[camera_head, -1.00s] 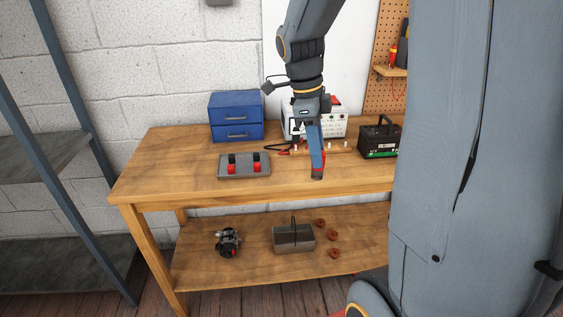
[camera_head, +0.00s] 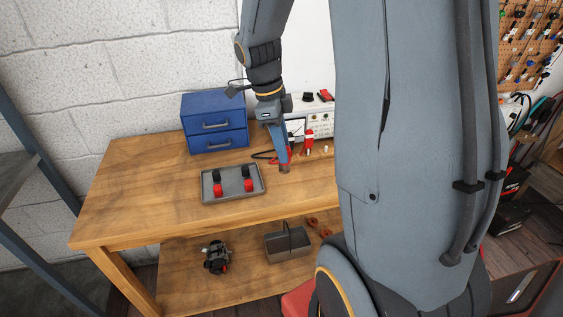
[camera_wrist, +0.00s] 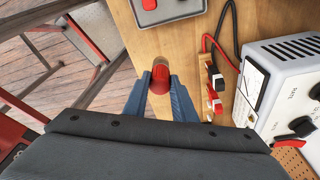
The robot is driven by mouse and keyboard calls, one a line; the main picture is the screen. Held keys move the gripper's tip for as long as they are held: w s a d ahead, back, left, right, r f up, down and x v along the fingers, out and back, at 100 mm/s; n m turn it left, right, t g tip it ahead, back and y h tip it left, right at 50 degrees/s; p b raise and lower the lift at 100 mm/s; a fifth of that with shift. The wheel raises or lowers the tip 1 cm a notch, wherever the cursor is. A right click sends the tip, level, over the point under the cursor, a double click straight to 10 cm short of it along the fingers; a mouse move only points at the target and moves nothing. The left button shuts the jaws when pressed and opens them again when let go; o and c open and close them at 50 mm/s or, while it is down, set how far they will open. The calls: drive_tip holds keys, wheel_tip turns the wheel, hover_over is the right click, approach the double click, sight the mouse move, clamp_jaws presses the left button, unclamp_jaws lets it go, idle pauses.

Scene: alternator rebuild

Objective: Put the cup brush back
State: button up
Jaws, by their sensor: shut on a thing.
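My gripper (camera_head: 283,157) is shut on a small red piece with a brownish end, which I take to be the cup brush (camera_head: 284,168). The brush also shows in the wrist view (camera_wrist: 160,77), between the two blue fingers. It is held over the wooden workbench (camera_head: 140,180), to the right of the grey tray (camera_head: 209,195). Whether its lower end touches the bench cannot be told. The tray holds black and red pieces. It shows partly in the wrist view (camera_wrist: 185,10), beyond the fingertips.
A blue drawer box (camera_head: 213,110) stands behind the tray. A white instrument (camera_wrist: 290,75) with cables and a wooden strip with red pieces (camera_wrist: 214,88) are to the right. The left bench top is clear.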

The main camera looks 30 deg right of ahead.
drive_tip(key=shift+w+a+p+x, duration=0.1)
drive_tip(key=shift+p+x, duration=0.05)
drive_tip(key=shift+x, duration=0.65)
drive_tip(key=shift+w+a+p+x, duration=0.1)
drive_tip(key=shift+a+p+x, duration=0.1)
drive_tip(key=shift+x, duration=0.6)
drive_tip(key=shift+w+a+p+x, duration=0.1)
drive_tip(key=shift+w+p+x, duration=0.05)
drive_tip(key=shift+x, duration=0.65)
drive_tip(key=shift+f, duration=0.25)
drive_tip(key=o, duration=0.9)
drive_tip(key=shift+o, duration=0.2)
drive_tip(key=shift+r, duration=0.1)
drive_tip(key=b+v, duration=0.3)
drive_tip(key=v, duration=0.8)
drive_tip(key=s+a+f+n+t+y, duration=0.1)
drive_tip(key=s+a+f+n, duration=0.3)
drive_tip(key=n, duration=0.9)
drive_tip(key=s+a+f+n+t, duration=0.1)
drive_tip(key=s+a+f+n, duration=0.4)
drive_tip(key=n, duration=0.7)
drive_tip(key=shift+s+a+f+n+t+y, duration=0.2)
drive_tip(key=shift+a+f+n+t+y, duration=0.2)
drive_tip(key=shift+a, duration=0.55)
